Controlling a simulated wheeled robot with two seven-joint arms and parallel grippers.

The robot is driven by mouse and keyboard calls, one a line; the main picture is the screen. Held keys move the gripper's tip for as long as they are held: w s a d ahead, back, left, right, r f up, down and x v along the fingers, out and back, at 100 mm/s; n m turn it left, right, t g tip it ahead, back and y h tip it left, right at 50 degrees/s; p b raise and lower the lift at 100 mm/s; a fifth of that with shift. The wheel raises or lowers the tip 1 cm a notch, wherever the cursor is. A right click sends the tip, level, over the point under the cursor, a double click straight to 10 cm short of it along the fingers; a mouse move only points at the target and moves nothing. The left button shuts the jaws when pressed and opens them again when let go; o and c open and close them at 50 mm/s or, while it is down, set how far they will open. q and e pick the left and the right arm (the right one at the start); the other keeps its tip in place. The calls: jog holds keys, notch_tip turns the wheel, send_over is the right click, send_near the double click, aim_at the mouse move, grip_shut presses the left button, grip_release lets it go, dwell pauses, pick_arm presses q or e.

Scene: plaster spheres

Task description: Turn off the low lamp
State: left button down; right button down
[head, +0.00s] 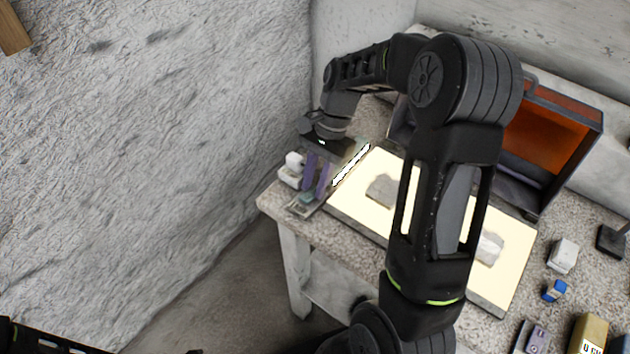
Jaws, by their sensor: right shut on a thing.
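The low lamp (351,165) shows as a narrow, glowing white bar at the left end of the bright panel, and it is lit. My right arm reaches over the table from the front, with its wrist above the table's left end. My right gripper (314,184) points down there, left of the glowing bar. Its purple fingers are shut on a small part at the lamp's left end, beside a small grey-green block (306,198). The fingers hide most of what they hold. My left gripper is out of view.
A bright panel (360,214) with pale stone pieces lies on the speckled table (330,228). An orange-lined box (550,125) stands behind. A white block (563,255), a blue item (554,291) and other small things lie at right. A rough wall rises close on the left.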

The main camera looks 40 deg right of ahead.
aim_at(313, 191)
jog(key=shift+s+a+r+t+h+p, duration=0.15)
jog(key=shift+a+h+p, duration=0.1)
jog(key=shift+h, duration=0.25)
jog(key=shift+a+r+t+h+p, duration=0.15)
jog(key=shift+h+p, duration=0.1)
jog(key=shift+h, duration=0.25)
jog(key=shift+a+f+h, duration=0.1)
jog(key=shift+h, duration=0.8)
jog(key=c, duration=1.2)
grip_release()
notch_tip(313, 191, up, 8)
jog(key=shift+b, duration=0.3)
jog(key=shift+f, duration=0.1)
